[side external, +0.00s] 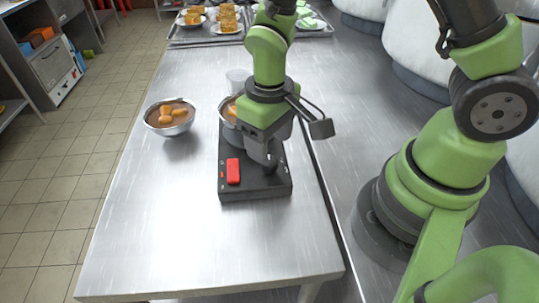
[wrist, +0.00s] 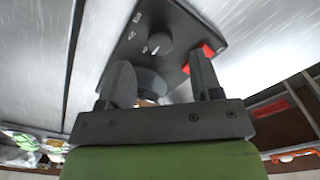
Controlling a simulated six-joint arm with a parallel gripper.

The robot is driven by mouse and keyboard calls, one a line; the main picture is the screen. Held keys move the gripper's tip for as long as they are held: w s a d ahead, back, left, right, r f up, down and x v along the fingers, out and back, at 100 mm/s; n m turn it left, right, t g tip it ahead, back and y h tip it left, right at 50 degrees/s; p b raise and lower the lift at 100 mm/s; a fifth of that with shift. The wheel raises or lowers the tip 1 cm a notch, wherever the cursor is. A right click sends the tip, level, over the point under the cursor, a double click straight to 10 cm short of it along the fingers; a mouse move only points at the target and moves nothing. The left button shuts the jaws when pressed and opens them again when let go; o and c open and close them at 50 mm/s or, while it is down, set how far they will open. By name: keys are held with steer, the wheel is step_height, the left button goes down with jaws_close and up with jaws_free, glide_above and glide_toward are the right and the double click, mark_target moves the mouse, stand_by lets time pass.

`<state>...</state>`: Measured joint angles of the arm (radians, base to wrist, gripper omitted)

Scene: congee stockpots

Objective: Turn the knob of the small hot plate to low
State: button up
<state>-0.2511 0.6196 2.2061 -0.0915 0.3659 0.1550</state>
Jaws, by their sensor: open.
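The small hot plate (side external: 238,193) is a black box on the steel table, with a red block-like part (side external: 233,172) on its top at the front. In the wrist view the hot plate (wrist: 180,30) shows a round dark knob (wrist: 159,43) with pale marks beside it. My gripper (side external: 267,160) points down over the front right of the hot plate and hides the knob in the side view. In the wrist view my gripper (wrist: 160,65) is open and empty, and the knob appears between and just beyond the fingertips. Contact cannot be told.
A metal bowl with orange-brown pieces (side external: 171,117) stands left of the hot plate. Another bowl (side external: 228,110) sits behind my gripper, partly hidden. A pale cup (side external: 238,79) is further back. Trays with plates (side external: 205,40) fill the far end. The table front is clear.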

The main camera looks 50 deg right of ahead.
mark_target(270, 161)
steer(key=shift+f, duration=2.35)
steer(key=c, duration=0.9)
